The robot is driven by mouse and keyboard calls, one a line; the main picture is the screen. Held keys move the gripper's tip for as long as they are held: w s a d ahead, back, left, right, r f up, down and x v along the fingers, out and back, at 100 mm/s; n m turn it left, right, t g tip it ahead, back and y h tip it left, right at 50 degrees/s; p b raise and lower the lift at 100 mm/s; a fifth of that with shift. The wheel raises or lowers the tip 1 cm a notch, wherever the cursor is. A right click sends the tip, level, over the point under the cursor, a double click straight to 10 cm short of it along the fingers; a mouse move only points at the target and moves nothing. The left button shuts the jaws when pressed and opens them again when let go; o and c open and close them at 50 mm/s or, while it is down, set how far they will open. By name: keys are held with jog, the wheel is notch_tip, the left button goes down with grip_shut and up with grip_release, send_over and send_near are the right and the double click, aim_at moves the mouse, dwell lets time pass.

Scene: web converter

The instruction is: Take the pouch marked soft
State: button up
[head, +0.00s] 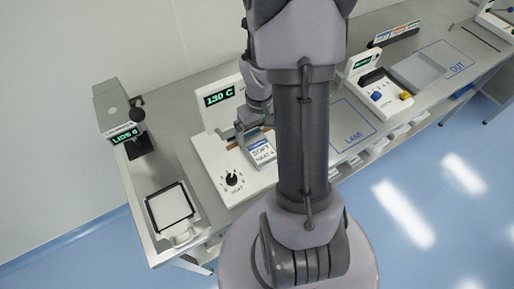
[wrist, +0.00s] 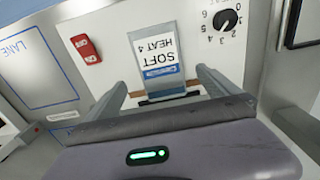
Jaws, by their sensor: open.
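The pouch marked soft (head: 261,150) is a small white packet with a blue band, lettered "SOFT HEAT 4". It lies at the heating machine (head: 215,160), which shows "130 C". In the wrist view the pouch (wrist: 157,55) appears upside down, its blue-banded end close to a dark slot in the white panel. My gripper (wrist: 165,85) is open, one finger on each side of the pouch's banded end, with gaps on both sides. Whether the fingers are at the pouch's height cannot be told. In the head view my arm hides part of the machine.
A red switch (wrist: 85,48) and a black numbered knob (wrist: 226,20) flank the pouch. A machine reading "LIDS 0" (head: 122,135) and a black-rimmed tray (head: 170,207) stand at left. The outlined LANE area (head: 350,125) looks empty. Another machine with coloured knobs (head: 380,95) stands right.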

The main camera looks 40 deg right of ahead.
aim_at(258, 146)
notch_tip(258, 146, down, 6)
jog(key=shift+f+b, duration=0.2)
jog(key=shift+b, duration=0.6)
jog(key=shift+r, duration=0.1)
jog(key=c, duration=1.4)
